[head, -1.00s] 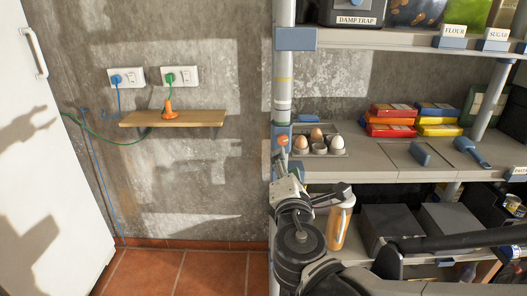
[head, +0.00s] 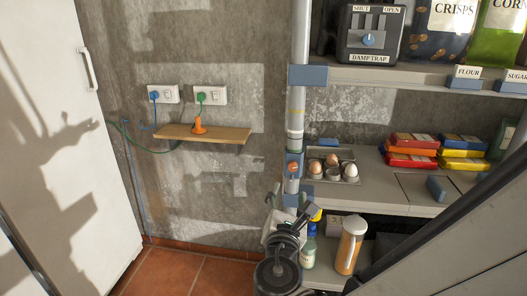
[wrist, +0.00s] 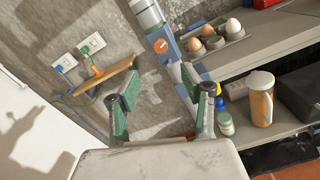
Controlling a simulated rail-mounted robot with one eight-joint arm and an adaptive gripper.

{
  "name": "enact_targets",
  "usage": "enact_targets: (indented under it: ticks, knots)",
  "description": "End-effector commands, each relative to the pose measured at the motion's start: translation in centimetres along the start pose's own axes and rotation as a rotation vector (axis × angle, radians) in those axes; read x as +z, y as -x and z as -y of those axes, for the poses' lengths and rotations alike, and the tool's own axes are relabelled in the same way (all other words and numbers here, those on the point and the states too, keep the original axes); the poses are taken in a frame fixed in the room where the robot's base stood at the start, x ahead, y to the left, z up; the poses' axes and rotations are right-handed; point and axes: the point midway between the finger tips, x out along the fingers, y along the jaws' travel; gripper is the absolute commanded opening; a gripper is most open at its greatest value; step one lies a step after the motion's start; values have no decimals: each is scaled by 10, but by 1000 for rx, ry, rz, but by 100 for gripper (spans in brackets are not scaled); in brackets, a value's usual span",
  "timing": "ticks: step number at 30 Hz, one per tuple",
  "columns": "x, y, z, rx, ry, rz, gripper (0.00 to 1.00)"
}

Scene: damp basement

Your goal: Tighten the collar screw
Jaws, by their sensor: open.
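The collar screw (head: 293,169) is an orange round head on a blue collar (head: 293,158) around the grey shelf post. My gripper (head: 289,207) is just below the collar in the head view. In the wrist view its two green fingers (wrist: 160,97) are spread wide and empty. The screw lies beyond the gap between them, apart from both fingertips.
To the right, a shelf holds an egg tray (head: 333,178) close to the post and several coloured boxes (head: 412,150). A bottle with an orange body (head: 348,247) stands below. A small wooden wall shelf (head: 180,133) is at left. Bare wall lies between.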

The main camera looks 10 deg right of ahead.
Motion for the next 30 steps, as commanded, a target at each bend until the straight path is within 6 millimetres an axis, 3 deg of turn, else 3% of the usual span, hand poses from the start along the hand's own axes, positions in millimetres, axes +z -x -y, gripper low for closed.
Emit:
enact_targets:
  ticks: [7, 11, 30]
  knots:
    - [-2, -1, -1, -17, 105, 5, 42]
    - [-3, -11, -1, -18, 107, 5, 42]
    - [-2, -119, 1, -18, 104, 5, 42]
